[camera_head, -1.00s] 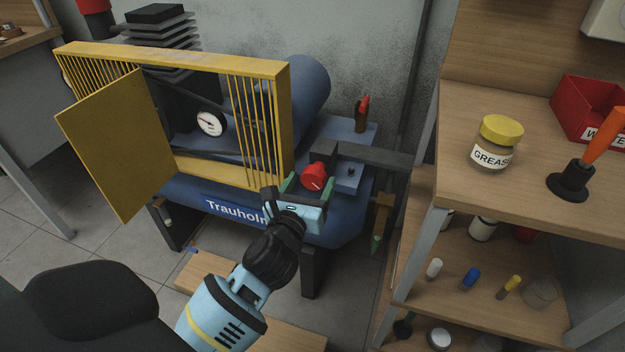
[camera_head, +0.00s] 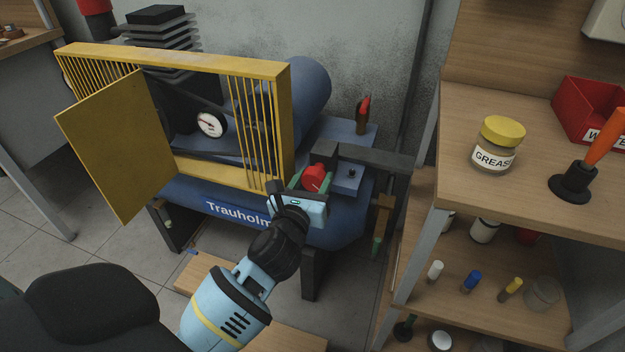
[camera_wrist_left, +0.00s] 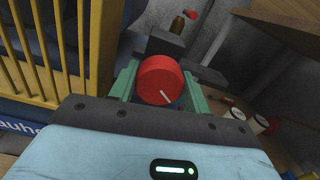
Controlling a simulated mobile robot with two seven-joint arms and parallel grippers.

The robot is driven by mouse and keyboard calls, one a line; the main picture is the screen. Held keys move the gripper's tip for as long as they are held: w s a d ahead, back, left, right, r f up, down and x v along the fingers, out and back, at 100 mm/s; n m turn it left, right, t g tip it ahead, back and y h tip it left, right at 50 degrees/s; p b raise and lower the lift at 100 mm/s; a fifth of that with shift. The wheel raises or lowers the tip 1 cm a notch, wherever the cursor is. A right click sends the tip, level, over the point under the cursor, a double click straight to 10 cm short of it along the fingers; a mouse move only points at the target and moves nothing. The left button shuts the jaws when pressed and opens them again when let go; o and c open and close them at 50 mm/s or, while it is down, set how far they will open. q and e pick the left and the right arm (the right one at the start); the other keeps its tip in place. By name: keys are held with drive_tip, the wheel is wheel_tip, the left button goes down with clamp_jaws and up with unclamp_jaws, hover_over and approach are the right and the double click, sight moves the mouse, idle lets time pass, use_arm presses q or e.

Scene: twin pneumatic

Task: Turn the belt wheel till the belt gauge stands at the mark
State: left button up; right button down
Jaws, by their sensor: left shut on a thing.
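The red round knob (camera_head: 314,178) with a white line, which I take for the belt wheel, is on the front right of the blue compressor. It also shows in the left wrist view (camera_wrist_left: 159,79), its white line pointing to the lower right. My left gripper (camera_head: 312,184) has its green fingers on either side of the knob and is shut on it. The white round belt gauge (camera_head: 210,124) sits behind the yellow guard. Its needle shows, but its mark is too small to make out. My right gripper is not in view.
The yellow guard (camera_head: 175,61) with its open panel (camera_head: 118,145) stands left of my gripper. A dark bar (camera_head: 375,155) extends right of the knob. A wooden shelf unit (camera_head: 540,205) with a grease jar (camera_head: 497,143) stands at the right.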

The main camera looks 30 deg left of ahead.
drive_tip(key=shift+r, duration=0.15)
use_arm(q)
drive_tip(key=shift+r+m+p, duration=0.15)
drive_tip(key=shift+m+p, duration=0.55)
drive_tip(key=shift+p, duration=0.25)
drive_tip(key=m+p, duration=0.4)
drive_tip(key=shift+d+p, duration=0.1)
drive_tip(key=shift+p, duration=0.25)
drive_tip(key=shift+m+p, duration=0.8)
drive_tip(key=shift+m, duration=0.2)
drive_tip(key=m+p, duration=0.2)
drive_tip(key=shift+m, duration=0.3)
drive_tip(key=shift+d+m+p, duration=0.1)
drive_tip(key=shift+m+p, duration=0.6)
drive_tip(key=shift+m, duration=0.5)
drive_tip(key=shift+f+m+p, duration=0.2)
drive_tip(key=shift+m+p, duration=0.35)
drive_tip(key=shift+m, duration=0.55)
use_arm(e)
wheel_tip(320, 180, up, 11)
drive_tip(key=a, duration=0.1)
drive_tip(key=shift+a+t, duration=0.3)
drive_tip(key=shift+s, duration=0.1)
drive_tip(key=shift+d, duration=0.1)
